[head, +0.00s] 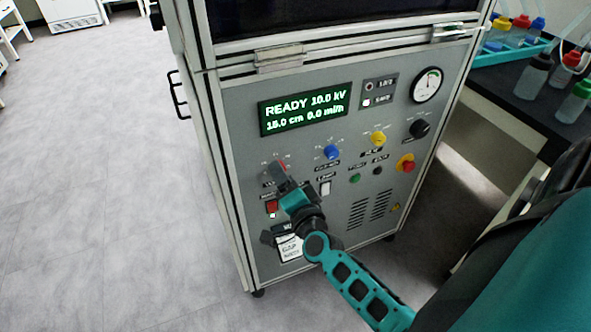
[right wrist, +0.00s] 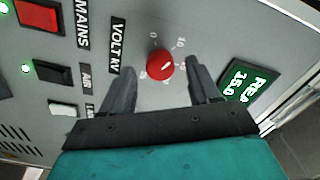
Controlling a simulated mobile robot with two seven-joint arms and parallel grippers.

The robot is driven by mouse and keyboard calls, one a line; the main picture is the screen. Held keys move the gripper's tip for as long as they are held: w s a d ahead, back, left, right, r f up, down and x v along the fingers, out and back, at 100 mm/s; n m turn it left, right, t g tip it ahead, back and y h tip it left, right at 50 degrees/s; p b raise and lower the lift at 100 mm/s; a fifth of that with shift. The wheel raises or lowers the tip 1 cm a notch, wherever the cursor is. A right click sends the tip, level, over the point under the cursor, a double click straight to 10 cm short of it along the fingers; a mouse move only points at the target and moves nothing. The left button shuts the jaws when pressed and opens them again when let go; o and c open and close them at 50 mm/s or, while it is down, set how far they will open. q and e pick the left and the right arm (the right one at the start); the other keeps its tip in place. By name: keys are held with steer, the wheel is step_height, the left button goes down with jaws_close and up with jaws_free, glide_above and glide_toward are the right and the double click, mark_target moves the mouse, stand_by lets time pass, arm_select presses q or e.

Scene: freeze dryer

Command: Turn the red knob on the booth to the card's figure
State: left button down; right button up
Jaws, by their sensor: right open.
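The red knob (right wrist: 160,65) sits on the grey panel beside the label "VOLT kV", with a numbered scale around it. A short white mark shows on its face. In the head view the knob (head: 283,163) is mostly hidden by my right gripper (head: 279,175). That gripper is open, with one finger on each side of the knob; I cannot tell whether they touch it. The booth's green display (head: 303,106) reads "READY 10.0 kV". A white card (head: 289,248) low on the panel is partly covered by my right wrist, and its text is too small to read. My left gripper is not in view.
Near the red knob are a blue knob (head: 331,152), a yellow knob (head: 378,138), a black knob (head: 419,128) and a red stop button (head: 405,163). A red switch (right wrist: 40,15) is near "MAINS". Bottles (head: 574,102) stand on the dark bench at right. Open floor lies left.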

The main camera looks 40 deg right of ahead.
steer(key=p+v, duration=0.1)
steer(key=v, duration=1.1)
steer(key=shift+d, duration=0.1)
